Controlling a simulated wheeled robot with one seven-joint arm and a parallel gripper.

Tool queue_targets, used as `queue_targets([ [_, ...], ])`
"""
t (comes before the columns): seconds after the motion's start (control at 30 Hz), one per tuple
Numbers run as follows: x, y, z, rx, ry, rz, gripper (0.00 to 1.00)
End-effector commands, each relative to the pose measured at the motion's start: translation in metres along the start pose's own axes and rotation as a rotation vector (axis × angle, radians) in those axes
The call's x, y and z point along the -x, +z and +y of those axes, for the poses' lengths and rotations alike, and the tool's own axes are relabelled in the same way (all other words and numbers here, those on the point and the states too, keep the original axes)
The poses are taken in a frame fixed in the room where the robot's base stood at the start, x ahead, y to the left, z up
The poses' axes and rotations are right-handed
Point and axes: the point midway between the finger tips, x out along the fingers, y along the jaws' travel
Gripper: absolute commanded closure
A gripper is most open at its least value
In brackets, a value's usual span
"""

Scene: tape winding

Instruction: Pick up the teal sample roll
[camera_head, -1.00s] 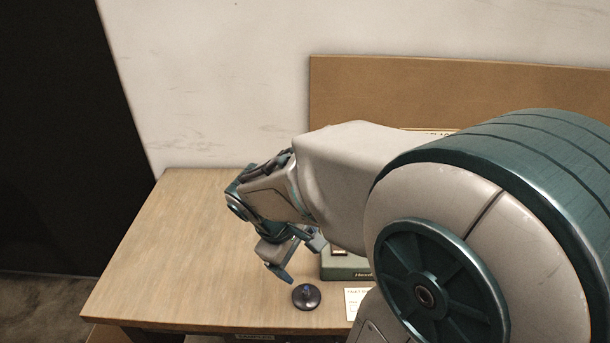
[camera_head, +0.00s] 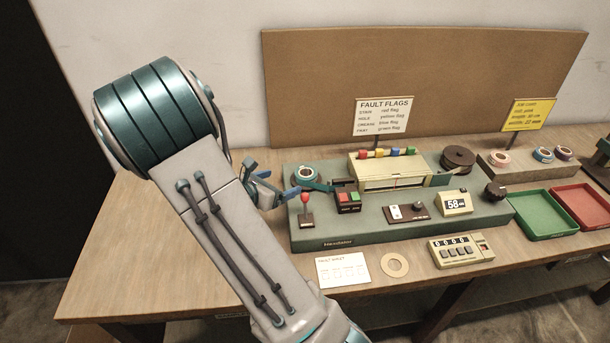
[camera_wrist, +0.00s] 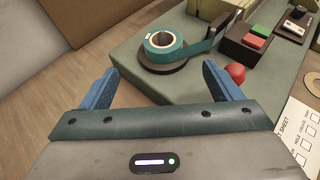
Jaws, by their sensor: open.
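The teal sample roll (camera_head: 304,174) sits on a dark round base at the left end of the green machine deck. A strip of teal tape runs from it to the right. In the wrist view the teal roll (camera_wrist: 165,46) lies flat with its pale core facing up, ahead of the fingers. My gripper (camera_head: 272,181) is open with its blue fingers apart, just left of the roll. In the wrist view nothing is between the fingers of my gripper (camera_wrist: 160,72).
A red knob (camera_head: 305,198) stands close below the roll, and a box with red and green buttons (camera_head: 347,198) is right of it. A white sheet (camera_head: 343,269) and a beige ring (camera_head: 394,265) lie in front. The table's left part is clear.

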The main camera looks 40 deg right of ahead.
Motion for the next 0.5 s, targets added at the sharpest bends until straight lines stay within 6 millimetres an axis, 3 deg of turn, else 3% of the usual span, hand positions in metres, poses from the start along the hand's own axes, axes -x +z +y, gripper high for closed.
queue_targets([
  [0.2, -0.042, 0.0, -0.001, -0.001, -0.004, 0.0, 0.15],
  [0.5, -0.065, 0.001, -0.002, -0.001, -0.004, 0.001, 0.15],
])
